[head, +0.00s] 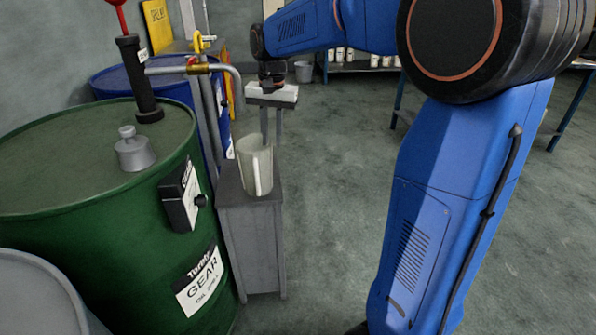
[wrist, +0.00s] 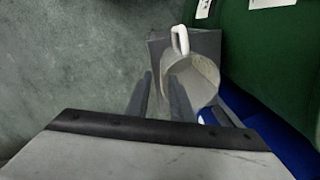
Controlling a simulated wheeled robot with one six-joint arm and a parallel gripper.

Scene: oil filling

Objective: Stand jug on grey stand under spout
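A pale grey jug (head: 255,167) with a white handle stands upright on top of the grey stand (head: 240,200). The spout (head: 240,88) of the green drum's pump is above the jug, a little left of it in the head view. My gripper (head: 271,138) points down just behind the jug's rim, its tips partly hidden by the jug. The handle points to the top of that view.
The green oil drum (head: 95,225) stands close left of the stand, with a blue drum (head: 118,82) behind it. A grey bin rim (head: 40,280) is at lower left. A bucket (head: 304,71) and shelving are far back.

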